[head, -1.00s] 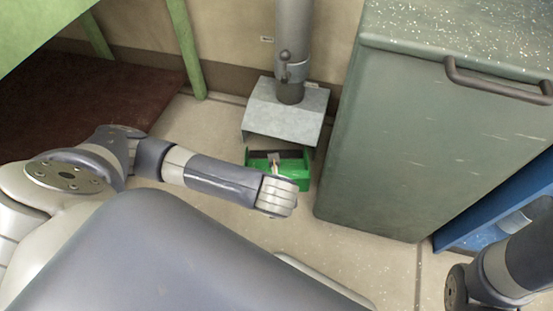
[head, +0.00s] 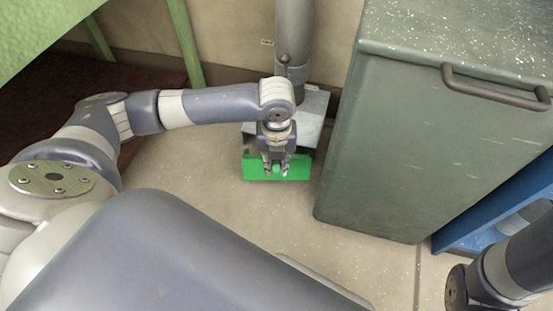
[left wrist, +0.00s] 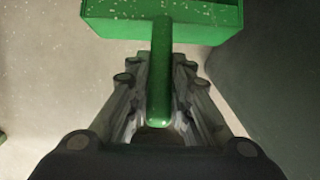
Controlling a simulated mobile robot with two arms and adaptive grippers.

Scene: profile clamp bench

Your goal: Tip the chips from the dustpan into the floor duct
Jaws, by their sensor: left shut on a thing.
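The green dustpan (head: 250,169) is in front of the grey metal floor duct hood (head: 313,106) at the foot of the wall pipe. My left gripper (head: 276,170) is in front of it and covers its middle. In the left wrist view the dustpan (left wrist: 100,22) fills the top, with its green handle (left wrist: 161,75) between the fingers; the gripper (left wrist: 160,85) is shut on this handle. Pale specks, perhaps chips, show in the pan at the top edge. In the head view a flat green face shows, and I cannot see the chips or the duct's opening.
A grey-green cabinet (head: 430,150) with a bar handle stands close on the right. The pipe (head: 293,35) rises along the wall behind the duct. Green bench legs (head: 185,45) stand at the back left. The floor (head: 225,210) in front of the dustpan is clear.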

